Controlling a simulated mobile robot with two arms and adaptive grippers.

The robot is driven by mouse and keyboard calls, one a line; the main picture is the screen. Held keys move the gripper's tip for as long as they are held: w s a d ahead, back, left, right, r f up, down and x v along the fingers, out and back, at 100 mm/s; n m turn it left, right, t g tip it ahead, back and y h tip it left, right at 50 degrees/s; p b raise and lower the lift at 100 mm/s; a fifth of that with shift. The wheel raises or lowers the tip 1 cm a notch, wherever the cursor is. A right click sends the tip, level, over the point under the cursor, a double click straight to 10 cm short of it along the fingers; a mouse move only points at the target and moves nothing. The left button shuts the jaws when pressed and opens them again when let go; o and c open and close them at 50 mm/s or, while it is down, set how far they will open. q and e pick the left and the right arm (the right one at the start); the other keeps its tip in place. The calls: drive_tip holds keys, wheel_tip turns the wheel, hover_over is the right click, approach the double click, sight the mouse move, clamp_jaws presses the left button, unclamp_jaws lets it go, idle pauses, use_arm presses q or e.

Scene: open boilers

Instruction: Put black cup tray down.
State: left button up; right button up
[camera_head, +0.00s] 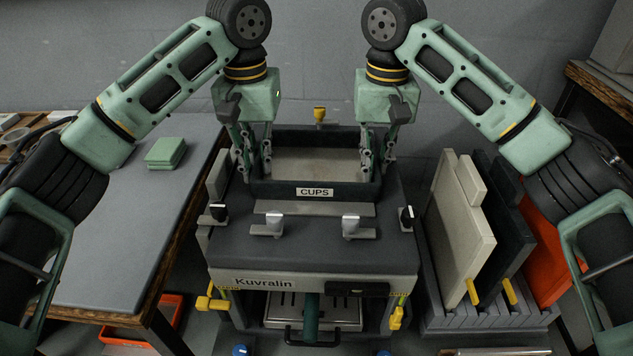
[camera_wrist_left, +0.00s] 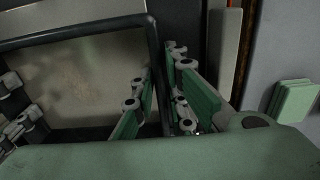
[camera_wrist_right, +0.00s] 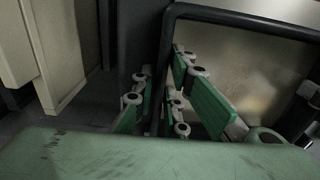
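The black cup tray (camera_head: 283,187) is an open dark box with a pale floor and a "CUPS" label on its front wall. It is level over the rear top of the Kuvralin machine (camera_head: 310,240); whether it touches the machine is hard to tell. My left gripper (camera_head: 254,165) is shut on its left wall, one finger on each side; the rim also shows in the left wrist view (camera_wrist_left: 153,50). My right gripper (camera_head: 377,165) is shut on its right wall the same way; the rim shows in the right wrist view (camera_wrist_right: 166,40).
Knobs and two small silver-tipped levers (camera_head: 351,224) stand along the machine's top. A rack (camera_head: 470,305) of upright panels (camera_head: 462,225) stands close on the right. A grey table (camera_head: 130,240) with green pads (camera_head: 166,153) is at the left. A wall is behind.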

use_arm(q)
drive_tip(key=shift+o, duration=1.1)
drive_tip(key=shift+r, duration=0.1)
use_arm(e)
drive_tip(key=shift+o, duration=1.1)
drive_tip(key=shift+r, duration=0.15)
use_arm(q)
wheel_tip(320, 180, up, 12)
use_arm(e)
wheel_tip(320, 180, up, 12)
